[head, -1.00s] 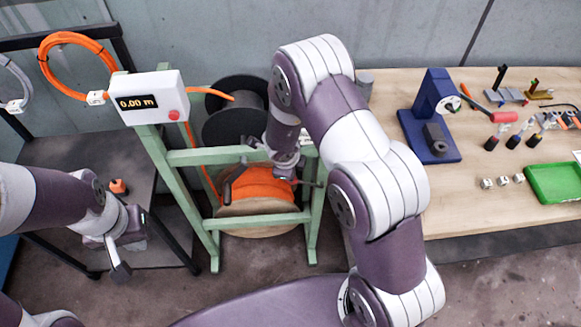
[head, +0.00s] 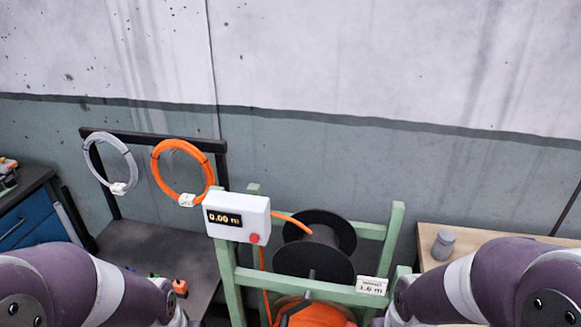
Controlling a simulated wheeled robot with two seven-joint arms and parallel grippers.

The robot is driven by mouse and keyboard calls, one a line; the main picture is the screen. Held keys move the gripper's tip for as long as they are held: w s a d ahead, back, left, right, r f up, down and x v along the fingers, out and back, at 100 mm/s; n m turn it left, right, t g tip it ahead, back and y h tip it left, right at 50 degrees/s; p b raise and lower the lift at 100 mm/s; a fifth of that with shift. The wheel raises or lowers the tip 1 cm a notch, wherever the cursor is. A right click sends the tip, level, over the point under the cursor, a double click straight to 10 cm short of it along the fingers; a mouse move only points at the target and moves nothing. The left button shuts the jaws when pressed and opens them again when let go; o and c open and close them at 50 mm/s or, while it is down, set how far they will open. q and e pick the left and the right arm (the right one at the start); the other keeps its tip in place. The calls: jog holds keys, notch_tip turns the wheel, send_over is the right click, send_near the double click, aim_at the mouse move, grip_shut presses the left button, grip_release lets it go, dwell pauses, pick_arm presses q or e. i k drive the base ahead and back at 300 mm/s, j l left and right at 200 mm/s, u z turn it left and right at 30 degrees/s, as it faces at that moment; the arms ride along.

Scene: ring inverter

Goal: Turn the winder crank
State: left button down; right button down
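The green winder frame (head: 233,290) stands in the lower middle of the head view. Its counter box (head: 238,217) reads 0.00 m and has a red button. A black spool (head: 320,237) sits at the top of the frame with orange cable (head: 292,221) running to the box. The orange-wound drum (head: 312,314) shows only at the bottom edge. The crank cannot be clearly made out. A tag (head: 371,286) on the frame reads 1.6 m. My two arms come in at the lower left and lower right, but both grippers are out of view.
An orange coil (head: 157,172) and a grey coil (head: 88,157) hang on a black rack (head: 222,146) at left. A dark table (head: 135,247) stands below them. A wooden bench (head: 432,234) with a grey cylinder (head: 443,244) is at right. The concrete wall closes off the back.

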aim_at(323, 255)
jog(key=j+z, duration=0.25)
jog(key=z, duration=0.25)
jog(key=j+z, duration=0.25)
jog(key=z, duration=0.25)
jog(key=k+j+z, duration=0.1)
jog(key=j, duration=0.3)
jog(key=j+z, duration=0.1)
jog(key=j, duration=0.35)
jog(key=k+j, duration=0.2)
jog(key=j, duration=0.2)
jog(key=k+j+z, duration=0.15)
jog(key=j, duration=0.25)
jog(key=j+z, duration=0.1)
jog(key=j, duration=0.3)
jog(key=k, duration=0.65)
